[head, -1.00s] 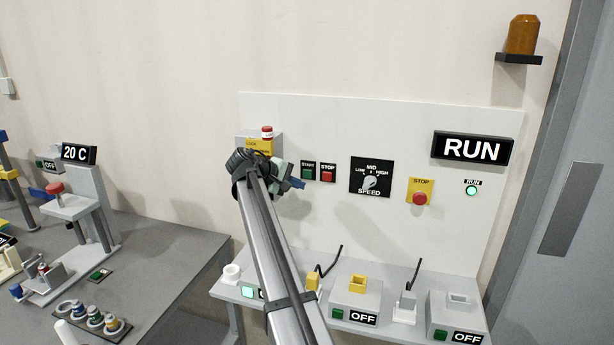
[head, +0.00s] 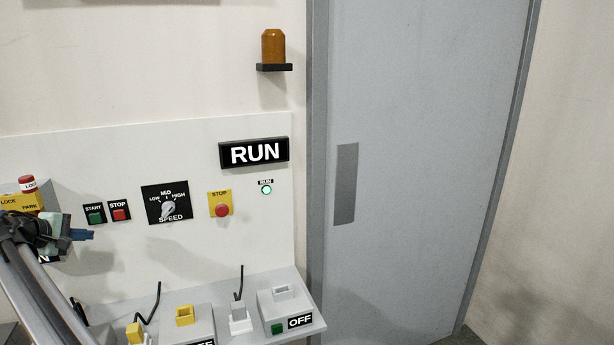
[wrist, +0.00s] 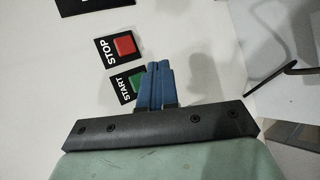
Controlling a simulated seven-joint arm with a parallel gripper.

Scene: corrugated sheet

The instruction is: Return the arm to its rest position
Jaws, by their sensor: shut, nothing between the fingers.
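My gripper (head: 84,235) is at the left of the head view, in front of the white panel (head: 110,160) and a little below the green START button (head: 95,217). In the wrist view its two blue fingers (wrist: 160,84) are together, with nothing between them. The START button (wrist: 136,81) lies just beyond the fingers there, partly hidden, with the red STOP button (wrist: 124,45) above it. I cannot tell the distance between fingertips and panel. The RUN display (head: 254,153) is lit and the green RUN lamp (head: 266,189) glows.
A speed knob (head: 168,209) and a red stop button on yellow (head: 222,210) are to the right. A yellow lock box (head: 22,203) is behind my arm. Below, a shelf (head: 312,325) carries sockets, plugs and cables. A grey door (head: 420,150) stands at right.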

